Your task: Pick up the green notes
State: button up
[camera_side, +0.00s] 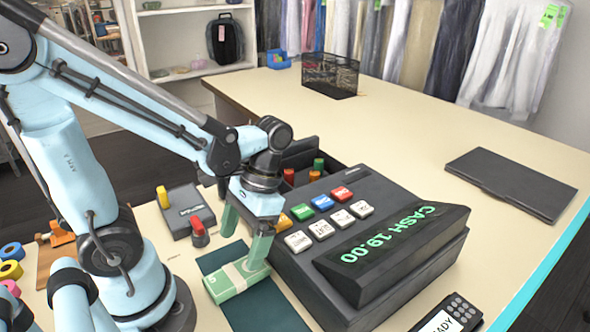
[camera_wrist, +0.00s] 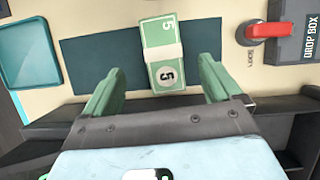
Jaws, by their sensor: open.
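The green notes (camera_side: 236,279) are a banded bundle with a pale paper strip, lying on a dark teal mat (camera_side: 262,308) in front of the cash register. My gripper (camera_side: 245,236) has green fingers and is low over the bundle in the side view. In the wrist view my gripper (camera_wrist: 160,82) is open, one finger to each side of the bundle. I see a gap on both sides. The finger nearer the register partly hides the bundle in the side view.
The cash register (camera_side: 372,275) reading "CASH 19.00" stands close to the right of my gripper. A drop box (camera_side: 187,211) with a red knob stands behind it. A card terminal (camera_side: 448,316) is at front right. A blue-rimmed tray (camera_wrist: 30,52) is in the wrist view. The far counter is mostly clear.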

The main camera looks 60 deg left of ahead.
aim_at(230, 277)
jog(key=shift+x, duration=3.65)
jog(key=shift+a, duration=0.15)
jog(key=c, duration=1.1)
jog(key=shift+c, duration=0.3)
jog(key=shift+r, duration=1.65)
jog(key=s+d+r, duration=0.6)
jog(key=d+r, duration=0.4)
jog(key=r, duration=0.2)
jog(key=shift+r, duration=0.35)
jog(key=shift+w, duration=0.1)
